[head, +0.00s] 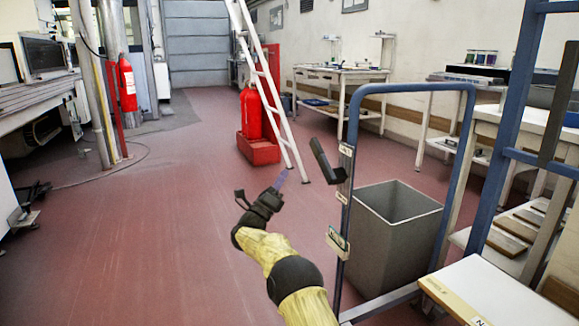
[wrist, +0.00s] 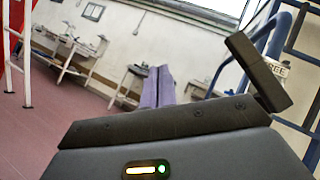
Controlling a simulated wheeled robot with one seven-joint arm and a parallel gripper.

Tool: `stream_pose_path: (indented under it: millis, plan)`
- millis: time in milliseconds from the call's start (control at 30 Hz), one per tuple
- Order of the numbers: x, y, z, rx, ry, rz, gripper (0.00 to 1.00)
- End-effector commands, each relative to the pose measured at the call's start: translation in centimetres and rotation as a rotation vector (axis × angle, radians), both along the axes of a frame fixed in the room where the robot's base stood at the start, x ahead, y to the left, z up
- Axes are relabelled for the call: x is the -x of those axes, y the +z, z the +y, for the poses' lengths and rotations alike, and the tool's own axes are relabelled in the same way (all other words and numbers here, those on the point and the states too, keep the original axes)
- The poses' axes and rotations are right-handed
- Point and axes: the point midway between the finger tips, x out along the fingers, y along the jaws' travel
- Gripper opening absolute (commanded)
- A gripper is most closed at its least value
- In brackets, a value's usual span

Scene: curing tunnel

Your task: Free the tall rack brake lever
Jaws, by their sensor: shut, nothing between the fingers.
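A dark, bent lever (head: 322,162) sits on the left post of the blue tubular frame (head: 410,88), slanting up to the left beside a small pale label. A dark angled bar (wrist: 258,72), seemingly this lever, shows at the right of the wrist view, partly over a label reading "FREE" (wrist: 277,68). My gripper (head: 281,179) is shut and empty, its purple fingers (wrist: 158,87) together. In the head view it appears left of and a little below the lever, apart from it. I cannot tell the depth between them.
A grey bin (head: 395,235) stands within the blue frame. A taller blue rack (head: 508,130) with a dark slanted bar (head: 556,105) is at right. A white ladder (head: 268,90) and red extinguishers (head: 252,113) stand behind.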

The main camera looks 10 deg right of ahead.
Motion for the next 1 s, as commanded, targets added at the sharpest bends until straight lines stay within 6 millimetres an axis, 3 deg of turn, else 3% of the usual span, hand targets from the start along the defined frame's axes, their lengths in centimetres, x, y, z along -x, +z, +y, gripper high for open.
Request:
stream_pose_path:
  millis: [233, 1000]
  plan:
    - [-0.2, -1.0, 2.1, 0.0, 0.007, -0.001, 0.0]
    - [-0.3, -0.8, 2.1, 0.006, 0.009, 0.006, 0.0]
